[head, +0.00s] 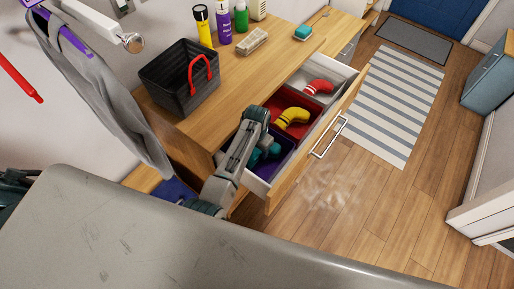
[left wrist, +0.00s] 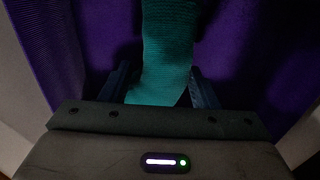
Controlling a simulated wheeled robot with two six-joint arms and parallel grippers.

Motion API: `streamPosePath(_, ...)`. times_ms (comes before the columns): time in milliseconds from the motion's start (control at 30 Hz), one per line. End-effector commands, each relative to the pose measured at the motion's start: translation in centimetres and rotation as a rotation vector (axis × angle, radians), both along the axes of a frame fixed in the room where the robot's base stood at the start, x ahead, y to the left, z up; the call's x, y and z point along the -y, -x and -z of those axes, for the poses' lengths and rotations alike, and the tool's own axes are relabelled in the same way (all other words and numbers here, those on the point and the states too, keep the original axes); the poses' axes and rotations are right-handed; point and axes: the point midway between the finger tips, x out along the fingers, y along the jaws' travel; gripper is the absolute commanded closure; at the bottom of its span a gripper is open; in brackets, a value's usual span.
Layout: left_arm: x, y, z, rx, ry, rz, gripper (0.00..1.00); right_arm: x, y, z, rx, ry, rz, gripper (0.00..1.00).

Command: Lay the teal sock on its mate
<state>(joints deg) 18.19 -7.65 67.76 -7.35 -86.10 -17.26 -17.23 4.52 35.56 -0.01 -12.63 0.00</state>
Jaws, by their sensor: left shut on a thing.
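My left gripper (head: 262,152) reaches down into the purple-lined compartment (head: 284,160) at the near end of the open drawer. In the left wrist view, the gripper (left wrist: 162,88) is shut on a ribbed teal sock (left wrist: 168,45), which runs away between the two fingers against the purple lining (left wrist: 236,45). Teal also shows beside the gripper in the head view, but I cannot tell sock from gripper there. I cannot make out a second teal sock separately. My right gripper is not in view.
The red compartment (head: 279,100) holds a yellow sock (head: 292,117); the grey compartment (head: 342,73) holds a red sock (head: 318,87). The drawer front has a metal handle (head: 329,137). A black basket (head: 181,82) and bottles stand on the wooden top. A grey garment (head: 100,85) hangs left.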

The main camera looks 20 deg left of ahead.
Motion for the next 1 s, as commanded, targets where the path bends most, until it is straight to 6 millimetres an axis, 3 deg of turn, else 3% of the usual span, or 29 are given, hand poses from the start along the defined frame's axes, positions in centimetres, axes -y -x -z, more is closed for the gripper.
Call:
streamPosePath(133, 0.0, 0.0, 0.5, 0.000, 0.000, 0.000, 0.66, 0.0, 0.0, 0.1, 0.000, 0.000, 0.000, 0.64)
streamPosePath(167, 0.0, 0.0, 0.4, 0.000, 0.000, 0.000, 0.39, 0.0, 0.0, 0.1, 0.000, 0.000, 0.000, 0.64)
streamPosePath(267, 0.0, 0.0, 0.4, 0.000, 0.000, 0.000, 0.22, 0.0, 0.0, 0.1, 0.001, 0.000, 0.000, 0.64)
streamPosePath(533, 0.0, 0.0, 0.3, 0.000, 0.000, 0.000, 0.22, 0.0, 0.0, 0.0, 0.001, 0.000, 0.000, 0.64)
streamPosePath(667, 0.0, 0.0, -0.7, 0.001, 0.000, 0.000, 0.22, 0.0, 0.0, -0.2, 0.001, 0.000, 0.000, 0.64)
streamPosePath(767, 0.1, -0.1, -2.1, 0.004, 0.001, 0.000, 0.22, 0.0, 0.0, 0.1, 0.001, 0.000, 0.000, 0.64)
streamPosePath(1000, 0.0, -0.2, -7.5, 0.005, 0.000, 0.000, 0.22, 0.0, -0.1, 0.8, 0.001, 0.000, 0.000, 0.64)
